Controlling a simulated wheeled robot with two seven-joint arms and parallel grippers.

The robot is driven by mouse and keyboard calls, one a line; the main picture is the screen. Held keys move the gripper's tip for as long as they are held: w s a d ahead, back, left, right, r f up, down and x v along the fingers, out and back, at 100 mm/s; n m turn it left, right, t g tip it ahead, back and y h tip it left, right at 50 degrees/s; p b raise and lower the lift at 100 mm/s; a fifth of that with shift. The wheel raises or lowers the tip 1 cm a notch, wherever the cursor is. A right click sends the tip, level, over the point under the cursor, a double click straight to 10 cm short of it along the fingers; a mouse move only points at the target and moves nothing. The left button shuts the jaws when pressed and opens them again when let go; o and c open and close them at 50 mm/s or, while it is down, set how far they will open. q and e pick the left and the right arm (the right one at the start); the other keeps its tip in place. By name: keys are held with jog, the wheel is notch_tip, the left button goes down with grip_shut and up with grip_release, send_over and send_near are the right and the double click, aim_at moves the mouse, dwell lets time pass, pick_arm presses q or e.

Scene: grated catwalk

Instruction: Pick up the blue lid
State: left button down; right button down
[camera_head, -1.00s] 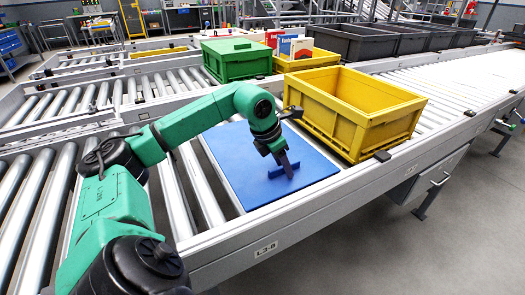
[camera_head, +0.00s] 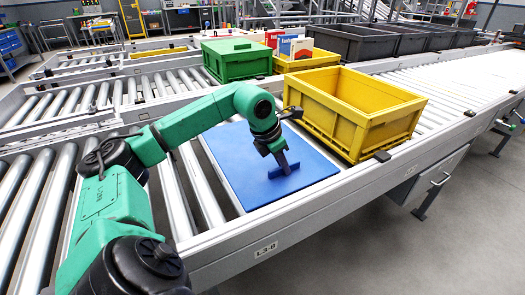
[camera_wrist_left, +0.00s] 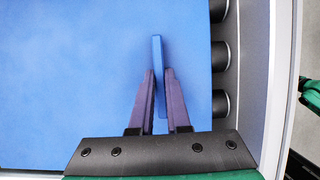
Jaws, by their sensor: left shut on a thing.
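The blue lid (camera_head: 245,165) is a flat blue panel lying on the conveyor rollers, with an upright blue handle (camera_head: 275,171) standing on it. My left gripper (camera_head: 283,163) reaches down to the handle from above. In the left wrist view the two fingers (camera_wrist_left: 160,95) are shut on the handle (camera_wrist_left: 157,55), one on each side, with the lid's flat surface (camera_wrist_left: 75,80) beneath. Part of the handle is hidden between the fingers. My right gripper is not in view.
An empty-looking yellow crate (camera_head: 345,128) stands just right of the lid on the conveyor. A green crate (camera_head: 236,62) and another yellow crate (camera_head: 305,62) with boxes are behind. Several dark grey bins (camera_head: 355,42) stand at the back right. Bare rollers (camera_head: 35,190) lie to the left.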

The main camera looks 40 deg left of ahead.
pick_arm(q)
jog(key=shift+r, duration=0.1)
dwell(0.8)
